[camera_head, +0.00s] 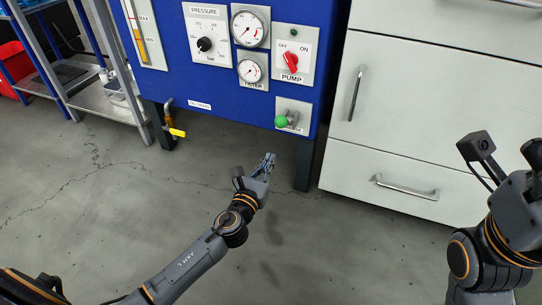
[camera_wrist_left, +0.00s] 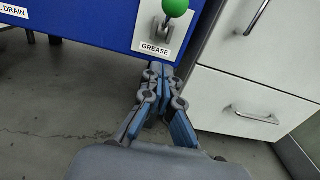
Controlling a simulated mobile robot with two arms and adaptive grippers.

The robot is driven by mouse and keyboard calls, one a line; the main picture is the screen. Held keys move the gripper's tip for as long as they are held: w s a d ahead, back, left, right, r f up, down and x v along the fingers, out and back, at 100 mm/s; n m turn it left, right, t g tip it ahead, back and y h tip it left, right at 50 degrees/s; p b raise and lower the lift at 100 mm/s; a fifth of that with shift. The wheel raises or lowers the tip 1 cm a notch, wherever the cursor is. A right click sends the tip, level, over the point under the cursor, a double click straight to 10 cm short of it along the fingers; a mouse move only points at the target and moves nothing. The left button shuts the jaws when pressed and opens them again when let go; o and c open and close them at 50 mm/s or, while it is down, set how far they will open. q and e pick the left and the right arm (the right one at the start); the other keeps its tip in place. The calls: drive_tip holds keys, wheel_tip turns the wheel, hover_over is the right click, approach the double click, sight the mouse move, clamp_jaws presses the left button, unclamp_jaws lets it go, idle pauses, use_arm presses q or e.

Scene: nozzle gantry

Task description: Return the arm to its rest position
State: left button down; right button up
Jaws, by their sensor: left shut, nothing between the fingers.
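My left gripper (camera_head: 268,158) is out in front of the blue machine, below and left of the green-knobbed grease lever. In the left wrist view its blue-padded fingers (camera_wrist_left: 160,78) meet at the tips, shut and empty. The grease lever's green ball (camera_head: 281,121) stands clear of the fingers; it also shows at the top of the left wrist view (camera_wrist_left: 175,7). My left arm (camera_head: 185,268) reaches up from the bottom left. My right arm (camera_head: 490,255) is folded at the right edge; its fingers are out of the picture.
The blue machine (camera_head: 185,85) carries gauges, a pressure knob and a red pump switch (camera_head: 291,62). A yellow-handled drain valve (camera_head: 176,132) juts out below. White drawers (camera_head: 420,110) stand at the right, a metal shelf (camera_head: 100,102) at the left. Grey floor (camera_head: 110,215) is clear.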

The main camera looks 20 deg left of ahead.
use_arm(q)
drive_tip(key=shift+s, duration=0.8)
